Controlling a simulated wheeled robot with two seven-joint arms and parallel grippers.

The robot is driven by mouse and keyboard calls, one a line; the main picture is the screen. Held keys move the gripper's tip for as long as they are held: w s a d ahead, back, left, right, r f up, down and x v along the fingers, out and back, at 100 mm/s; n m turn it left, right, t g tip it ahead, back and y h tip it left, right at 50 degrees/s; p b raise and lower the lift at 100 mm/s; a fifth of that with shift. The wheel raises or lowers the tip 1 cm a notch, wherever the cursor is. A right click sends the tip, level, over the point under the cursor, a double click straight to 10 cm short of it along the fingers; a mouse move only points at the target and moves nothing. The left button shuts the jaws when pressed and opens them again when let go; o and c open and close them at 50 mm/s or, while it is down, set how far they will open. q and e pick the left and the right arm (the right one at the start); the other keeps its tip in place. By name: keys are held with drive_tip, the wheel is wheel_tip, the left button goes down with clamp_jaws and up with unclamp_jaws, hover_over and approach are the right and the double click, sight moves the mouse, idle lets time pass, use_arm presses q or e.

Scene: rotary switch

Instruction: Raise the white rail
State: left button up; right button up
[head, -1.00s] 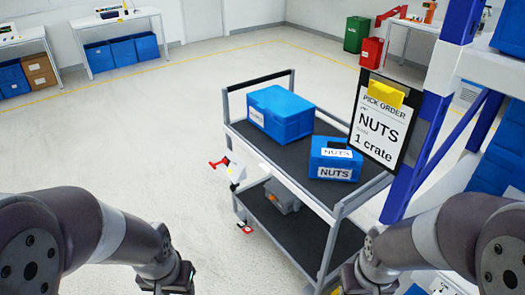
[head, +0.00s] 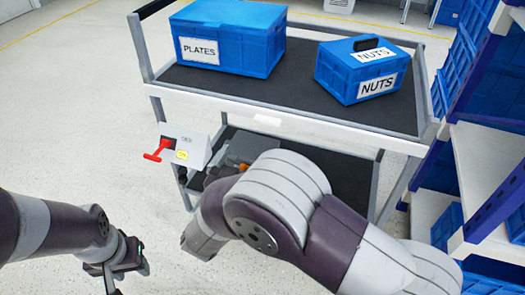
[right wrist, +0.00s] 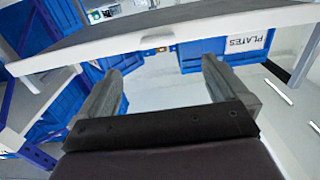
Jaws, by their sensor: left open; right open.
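A white rail (head: 290,122) runs along the near edge of the cart's upper shelf in the head view. A white switch box (head: 187,147) with a red handle (head: 158,150) and a yellow label is on the cart's left near side, below that rail. My left gripper (head: 113,280) is open and empty, low at the left, apart from the box. My right arm crosses in front of the lower shelf and its gripper is hidden in the head view. In the right wrist view the right gripper (right wrist: 160,75) is open with nothing between its fingers; a pale edge (right wrist: 180,30) crosses beyond them.
The cart's dark upper shelf (head: 300,95) holds a blue PLATES crate (head: 230,38) and a smaller blue NUTS crate (head: 360,70). A rack (head: 485,160) with blue bins stands close on the right. The floor (head: 70,130) at the left is clear.

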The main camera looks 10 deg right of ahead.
sight(266, 124)
drive_tip(key=b+x, duration=0.1)
drive_tip(key=x, duration=0.5)
drive_tip(key=b+x, duration=0.1)
drive_tip(key=x, duration=0.5)
drive_tip(key=shift+d+r+b, duration=0.2)
drive_tip(key=shift+d+b, duration=0.15)
drive_tip(key=shift+d, duration=0.05)
drive_tip(key=shift+s, duration=0.1)
drive_tip(key=c, duration=1.5)
wheel_tip(266, 124, up, 8)
drive_tip(key=p, duration=0.7)
drive_tip(key=shift+f, duration=0.4)
drive_tip(key=o, duration=1.5)
